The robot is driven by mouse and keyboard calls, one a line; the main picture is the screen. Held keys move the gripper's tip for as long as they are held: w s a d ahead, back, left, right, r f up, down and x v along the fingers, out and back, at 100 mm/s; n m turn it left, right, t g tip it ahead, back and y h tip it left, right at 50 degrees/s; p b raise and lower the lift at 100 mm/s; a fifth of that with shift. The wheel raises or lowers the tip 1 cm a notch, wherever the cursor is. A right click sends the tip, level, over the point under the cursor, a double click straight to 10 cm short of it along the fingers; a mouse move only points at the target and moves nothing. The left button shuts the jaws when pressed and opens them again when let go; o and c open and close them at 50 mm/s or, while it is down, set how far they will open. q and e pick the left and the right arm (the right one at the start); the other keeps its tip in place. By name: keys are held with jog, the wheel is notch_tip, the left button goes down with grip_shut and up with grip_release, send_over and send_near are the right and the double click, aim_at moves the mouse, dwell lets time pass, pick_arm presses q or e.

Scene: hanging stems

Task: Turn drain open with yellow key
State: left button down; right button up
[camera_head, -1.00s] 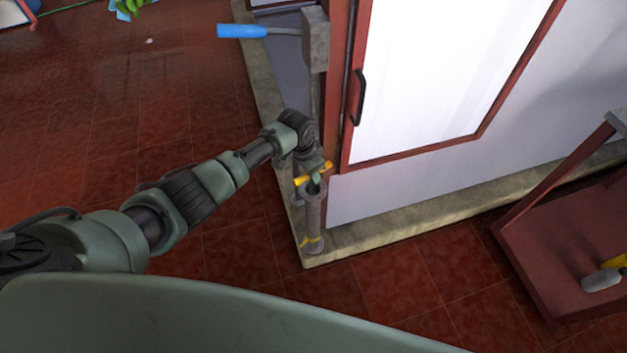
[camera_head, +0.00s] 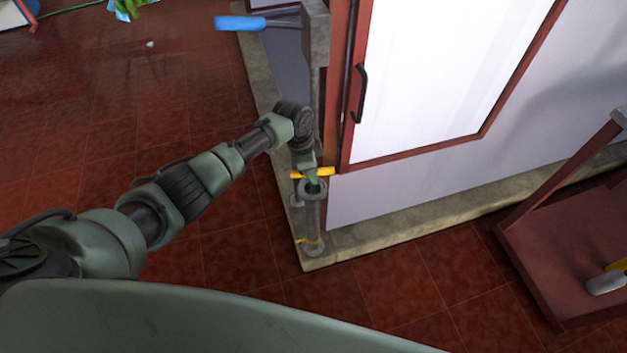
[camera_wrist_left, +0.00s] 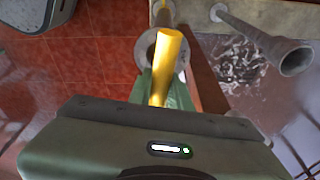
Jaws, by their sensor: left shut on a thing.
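The yellow key (camera_head: 326,171) shows its bar-shaped handle, lying almost level across the picture in the head view. My left gripper (camera_head: 312,180) points down and is shut on the key. The key sits over the top of an upright grey drain pipe (camera_head: 313,220) with a round flanged rim, at the corner of the stone kerb. In the left wrist view, the key (camera_wrist_left: 168,62) stands out from my gripper, with the round grey rim (camera_wrist_left: 146,50) behind it. Whether the key's lower end is seated in the drain is hidden. My right gripper is not in view.
A white panel door with a red frame (camera_head: 410,155) and black handle stands close to the right of the drain. A blue lever (camera_head: 240,23) sticks out left from a grey post (camera_head: 316,40). A red rack (camera_head: 560,240) is at right. The tiled floor at left is open.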

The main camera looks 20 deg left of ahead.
pick_arm(q)
jog(key=shift+m, duration=0.6)
jog(key=c, duration=1.2)
grip_release()
jog(key=shift+o, duration=0.2)
jog(key=o, duration=0.3)
jog(key=shift+r, duration=0.1)
